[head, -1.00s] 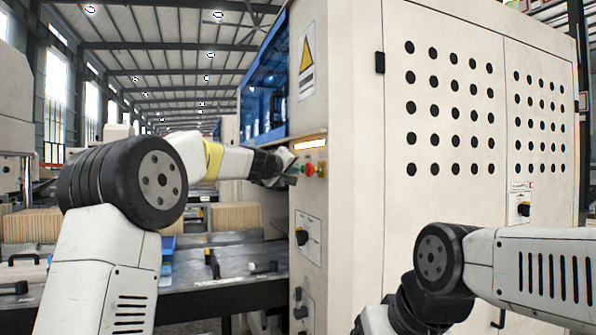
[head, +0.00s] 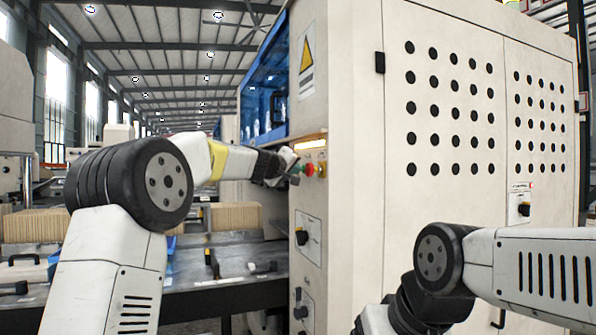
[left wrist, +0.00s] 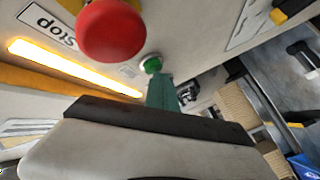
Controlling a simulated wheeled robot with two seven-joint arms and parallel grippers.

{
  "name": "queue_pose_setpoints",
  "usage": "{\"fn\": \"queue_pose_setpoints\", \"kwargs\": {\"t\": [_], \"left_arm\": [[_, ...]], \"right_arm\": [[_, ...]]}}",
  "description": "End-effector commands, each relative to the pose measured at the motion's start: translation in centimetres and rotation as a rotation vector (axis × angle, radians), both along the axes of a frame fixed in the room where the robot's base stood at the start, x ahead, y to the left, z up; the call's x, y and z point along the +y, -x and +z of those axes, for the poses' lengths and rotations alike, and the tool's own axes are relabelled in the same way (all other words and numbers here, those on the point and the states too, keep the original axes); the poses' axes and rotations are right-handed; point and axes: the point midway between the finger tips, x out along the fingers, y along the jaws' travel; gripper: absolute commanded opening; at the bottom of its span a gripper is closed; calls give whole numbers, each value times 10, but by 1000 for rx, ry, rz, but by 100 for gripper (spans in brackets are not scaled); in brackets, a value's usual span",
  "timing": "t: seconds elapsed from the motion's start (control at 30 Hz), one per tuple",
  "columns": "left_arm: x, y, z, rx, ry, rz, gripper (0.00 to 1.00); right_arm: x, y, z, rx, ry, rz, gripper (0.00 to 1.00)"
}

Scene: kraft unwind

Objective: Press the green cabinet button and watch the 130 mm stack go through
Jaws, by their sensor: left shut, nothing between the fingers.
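The white cabinet (head: 440,200) stands at right, its narrow control face toward my left arm. My left gripper (head: 292,174) is shut and empty at the button row, beside the red button (head: 309,169). In the left wrist view the green button (left wrist: 152,64) shows just beyond a teal-tinted fingertip (left wrist: 162,92); contact cannot be told. The red stop button (left wrist: 110,30) is nearer the camera. In the head view the gripper mostly hides the green button. A brown sheet stack (head: 237,215) stands left of the cabinet; its thickness cannot be read. My right gripper is out of frame.
A lit amber strip (head: 310,143) sits above the buttons, with a black rotary switch (head: 302,237) below. A dark machine table (head: 220,275) lies below my left arm. Another brown stack (head: 45,222) stands further left. My right forearm crosses in front of the cabinet.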

Motion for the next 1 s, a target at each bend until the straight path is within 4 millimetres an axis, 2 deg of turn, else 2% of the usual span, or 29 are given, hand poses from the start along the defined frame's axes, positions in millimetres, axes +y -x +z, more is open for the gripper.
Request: {"fn": "queue_pose_setpoints", "kwargs": {"t": [0.6, 1.0], "left_arm": [[-5, -1, -1, 1, 0, -3, 0], [14, 5, -1, 1, 0, -1, 0]], "right_arm": [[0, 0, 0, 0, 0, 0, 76], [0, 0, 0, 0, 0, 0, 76]]}}
